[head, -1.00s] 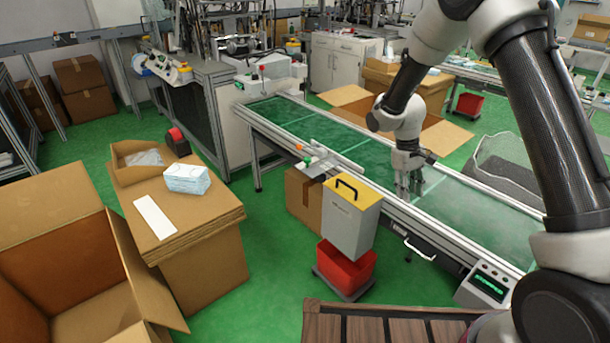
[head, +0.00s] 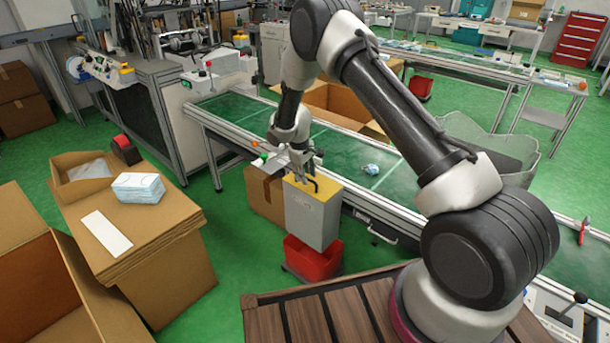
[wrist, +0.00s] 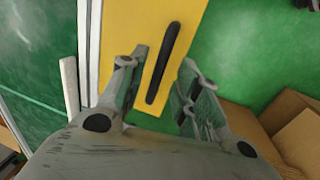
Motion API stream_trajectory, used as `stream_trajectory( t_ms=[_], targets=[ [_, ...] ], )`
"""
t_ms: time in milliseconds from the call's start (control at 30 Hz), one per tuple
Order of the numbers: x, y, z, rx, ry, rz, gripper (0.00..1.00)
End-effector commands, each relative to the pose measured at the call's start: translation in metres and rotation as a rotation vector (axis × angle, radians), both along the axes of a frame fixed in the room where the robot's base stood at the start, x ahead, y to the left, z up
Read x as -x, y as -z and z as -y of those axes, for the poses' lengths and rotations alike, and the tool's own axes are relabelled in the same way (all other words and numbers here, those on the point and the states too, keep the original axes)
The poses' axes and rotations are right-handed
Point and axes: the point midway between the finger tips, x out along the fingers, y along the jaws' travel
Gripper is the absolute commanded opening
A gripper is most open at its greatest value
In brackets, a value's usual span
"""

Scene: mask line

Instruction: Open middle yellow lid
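The yellow lid (head: 313,191) tops a grey box (head: 312,220) fixed beside the conveyor, above a red bin. A black bar handle stands on the lid; in the wrist view the yellow lid (wrist: 188,30) shows this black handle (wrist: 163,62) lengthwise. My gripper (head: 306,176) is just over the lid at the handle. In the wrist view my gripper (wrist: 160,88) is open, with one finger on each side of the handle. I cannot tell whether the fingers touch the lid.
The green conveyor (head: 345,150) runs behind the box, with a small light-blue item (head: 371,169) on it. The red bin (head: 312,258) is below. A cardboard box (head: 262,195) stands left of the box. A cardboard stack (head: 160,250) is further left, with green floor between.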

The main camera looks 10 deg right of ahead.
Motion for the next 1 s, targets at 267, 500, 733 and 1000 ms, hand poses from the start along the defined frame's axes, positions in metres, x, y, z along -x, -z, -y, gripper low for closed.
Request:
stream_trajectory(
  t_ms=[267,500,733,1000],
  targets=[
    [-0.0006,0.0055,0.0010,0.000,0.000,0.000,0.33],
    [-0.0005,0.0053,0.0010,0.000,0.000,0.000,0.00],
    [-0.0004,0.0051,0.0009,0.000,0.000,0.000,0.00],
    [-0.0030,0.0005,0.0036,-0.030,0.003,-0.020,0.00]
  ],
)
